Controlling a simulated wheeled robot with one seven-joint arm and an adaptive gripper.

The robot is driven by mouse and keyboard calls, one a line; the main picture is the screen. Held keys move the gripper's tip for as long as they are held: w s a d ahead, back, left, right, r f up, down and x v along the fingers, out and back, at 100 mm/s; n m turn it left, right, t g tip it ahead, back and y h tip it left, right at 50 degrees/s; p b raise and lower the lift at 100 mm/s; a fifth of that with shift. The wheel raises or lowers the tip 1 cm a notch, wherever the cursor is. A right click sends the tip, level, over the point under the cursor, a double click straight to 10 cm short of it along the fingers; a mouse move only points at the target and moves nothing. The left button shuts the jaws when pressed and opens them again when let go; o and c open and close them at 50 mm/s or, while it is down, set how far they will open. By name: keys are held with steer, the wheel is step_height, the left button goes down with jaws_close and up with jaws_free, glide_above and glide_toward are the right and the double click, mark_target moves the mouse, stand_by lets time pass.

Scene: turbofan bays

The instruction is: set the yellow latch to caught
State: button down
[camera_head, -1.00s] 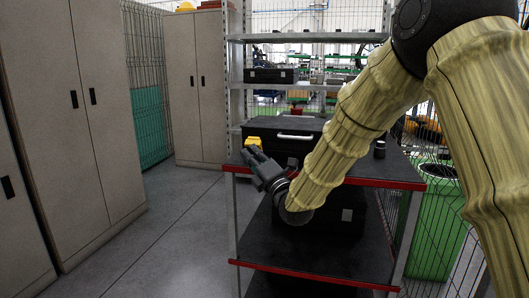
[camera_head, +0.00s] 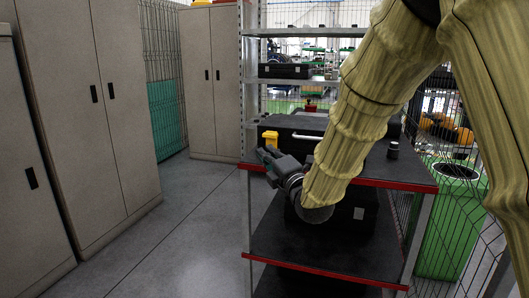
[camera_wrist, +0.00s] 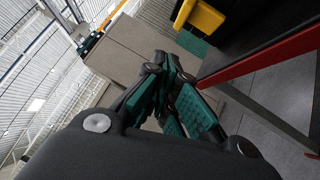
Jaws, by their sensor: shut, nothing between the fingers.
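The yellow latch (camera_head: 270,138) is a small yellow block at the left front of a black case (camera_head: 330,125) on the cart's top. A yellow piece, which looks like the same latch, shows at the top of the wrist view (camera_wrist: 207,17). My gripper (camera_head: 263,155) is shut and empty. It is just in front of and slightly below the latch, over the cart's red front edge, and appears apart from it. In the wrist view the green-padded fingers (camera_wrist: 170,85) lie below and left of the yellow piece. The latch's exact setting is too small to tell.
The black cart has a red front rail (camera_head: 395,186) and lower shelves. A small dark cylinder (camera_head: 393,150) stands at its right. A green bin (camera_head: 452,220) stands right of the cart. Beige cabinets (camera_head: 110,120) line the left, with clear floor (camera_head: 185,220) between.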

steer(key=r+v, duration=0.1)
steer(key=v, duration=0.6)
steer(key=shift+s, duration=0.3)
steer(key=shift+a, duration=0.1)
